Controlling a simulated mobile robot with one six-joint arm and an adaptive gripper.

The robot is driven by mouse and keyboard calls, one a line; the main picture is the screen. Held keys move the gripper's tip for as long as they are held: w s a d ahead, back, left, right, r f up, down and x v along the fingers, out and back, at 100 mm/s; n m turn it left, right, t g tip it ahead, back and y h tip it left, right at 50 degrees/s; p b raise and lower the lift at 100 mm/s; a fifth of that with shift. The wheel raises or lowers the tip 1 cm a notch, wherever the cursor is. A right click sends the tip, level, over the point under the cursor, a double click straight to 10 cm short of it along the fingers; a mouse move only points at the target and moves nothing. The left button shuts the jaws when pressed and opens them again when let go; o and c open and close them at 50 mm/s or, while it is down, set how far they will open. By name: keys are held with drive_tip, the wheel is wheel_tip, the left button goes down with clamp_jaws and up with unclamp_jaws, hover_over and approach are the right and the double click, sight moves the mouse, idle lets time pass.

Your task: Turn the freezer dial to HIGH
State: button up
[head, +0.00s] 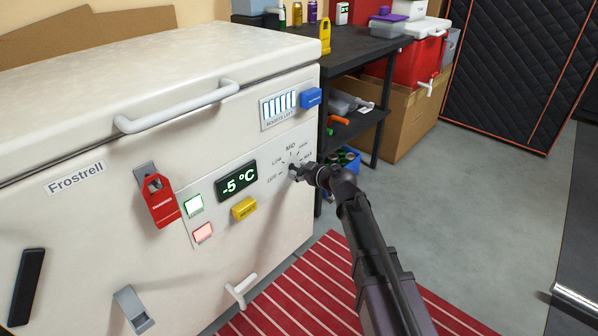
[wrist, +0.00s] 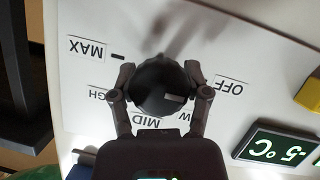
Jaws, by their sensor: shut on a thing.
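The freezer (head: 100,225) is a white chest on the left in the head view, its lid down. Its dial (wrist: 157,85) is a round black knob with a light pointer mark at its lower right in the wrist view, roughly between OFF and LOW. The labels appear upside down there: MAX, partly covered HIGH (wrist: 97,96), MID, partly covered LOW and OFF. My gripper (head: 297,172) is at the dial on the front panel. Its two fingers (wrist: 158,92) are shut on opposite sides of the knob. In the head view the gripper largely hides the dial.
A black shelf table (head: 365,55) stands right of the freezer. A red striped mat (head: 315,290) lies on the floor.

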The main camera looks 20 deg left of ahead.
drive_tip(key=shift+w, duration=0.1)
drive_tip(key=shift+m+g, duration=0.3)
drive_tip(key=shift+m+g+y, duration=0.3)
drive_tip(key=shift+m+g, duration=0.4)
drive_tip(key=shift+m, duration=0.4)
drive_tip(key=m+g+y+b, duration=0.1)
drive_tip(key=m+g, duration=0.1)
drive_tip(key=m, duration=0.1)
drive_tip(key=shift+f+m, duration=0.15)
drive_tip(key=shift+m, duration=0.25)
drive_tip(key=m+g+y+b, duration=0.2)
drive_tip(key=m, duration=0.1)
drive_tip(key=shift+m, duration=0.4)
drive_tip(key=shift+m+g+y+b, duration=0.4)
drive_tip(key=shift+m+y+b, duration=0.5)
drive_tip(key=shift+m, duration=0.7)
